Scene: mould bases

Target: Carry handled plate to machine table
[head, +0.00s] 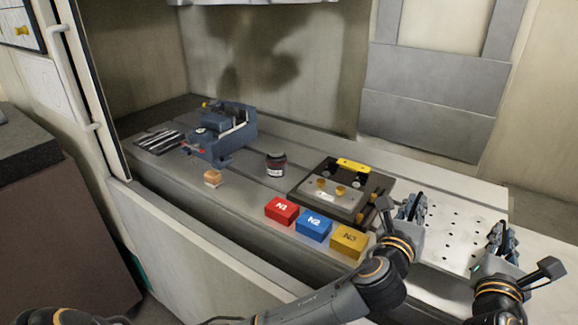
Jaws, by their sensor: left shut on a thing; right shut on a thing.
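A light plate with rows of small holes (452,238) is at the right, between my two grippers. My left gripper (413,208) is shut at its left side and my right gripper (501,240) is shut at its right side; dark handle parts show at the fingers. The plate looks about level, over the right part of the machine table (235,195). I cannot tell whether it touches the table. My grippers and arms hide parts of its sides and near edge.
Left of the plate is a dark mould base (285,193) with a yellow bar. Red (281,210), blue (314,226) and yellow (349,241) blocks stand in front. A blue vise (222,135), dark jar (276,163) and small wooden block (212,178) stand further left.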

